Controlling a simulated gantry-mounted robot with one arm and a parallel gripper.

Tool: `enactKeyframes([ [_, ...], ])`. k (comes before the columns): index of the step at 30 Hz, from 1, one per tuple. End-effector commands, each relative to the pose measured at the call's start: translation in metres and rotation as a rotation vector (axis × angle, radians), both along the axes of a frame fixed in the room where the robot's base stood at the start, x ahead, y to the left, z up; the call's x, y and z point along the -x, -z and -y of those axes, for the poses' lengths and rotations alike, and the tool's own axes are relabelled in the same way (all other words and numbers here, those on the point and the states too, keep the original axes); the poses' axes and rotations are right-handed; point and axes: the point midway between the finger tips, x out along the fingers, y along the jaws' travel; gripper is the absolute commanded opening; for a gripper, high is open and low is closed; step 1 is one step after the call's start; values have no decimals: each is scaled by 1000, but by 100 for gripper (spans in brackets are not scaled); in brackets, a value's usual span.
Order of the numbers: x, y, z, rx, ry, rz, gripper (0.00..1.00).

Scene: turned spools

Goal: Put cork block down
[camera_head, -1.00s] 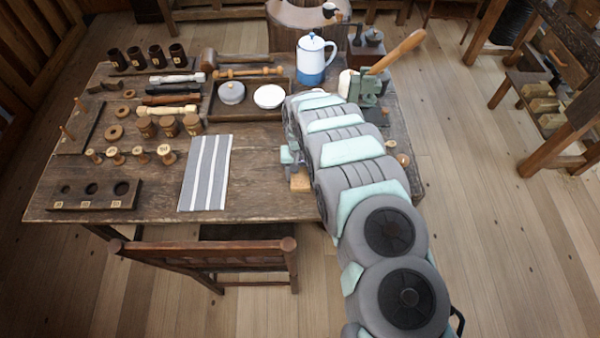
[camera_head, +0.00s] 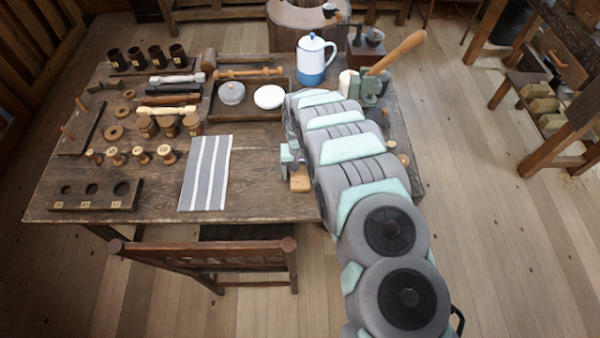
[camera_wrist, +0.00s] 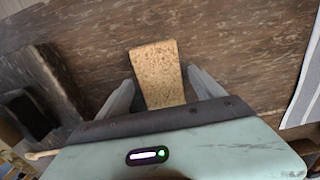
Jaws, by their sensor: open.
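The cork block (camera_wrist: 159,76) is a tan, speckled block. In the wrist view it lies between the two fingers of my gripper (camera_wrist: 158,92), with a gap on each side. My gripper is open and neither finger touches the block. In the head view the block (camera_head: 300,180) is on the wooden table near its front edge. My gripper (camera_head: 291,160) is just beside it there, partly hidden by my arm.
A striped grey cloth (camera_head: 206,172) lies left of the block. A dark block with holes (camera_head: 95,194) and several spools (camera_head: 139,155) are farther left. A white and blue pot (camera_head: 313,58) stands at the back. Bare table lies between cloth and block.

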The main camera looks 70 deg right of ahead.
Motion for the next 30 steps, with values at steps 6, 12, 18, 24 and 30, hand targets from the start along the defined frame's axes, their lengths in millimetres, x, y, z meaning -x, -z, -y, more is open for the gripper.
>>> enactKeyframes([
  [6,0,-35,1,2,1,0,77],
  [12,-1,-73,1,3,0,0,77],
  [18,0,-104,0,1,0,0,77],
  [24,0,-115,0,0,0,0,77],
  [30,0,-115,0,0,0,0,77],
])
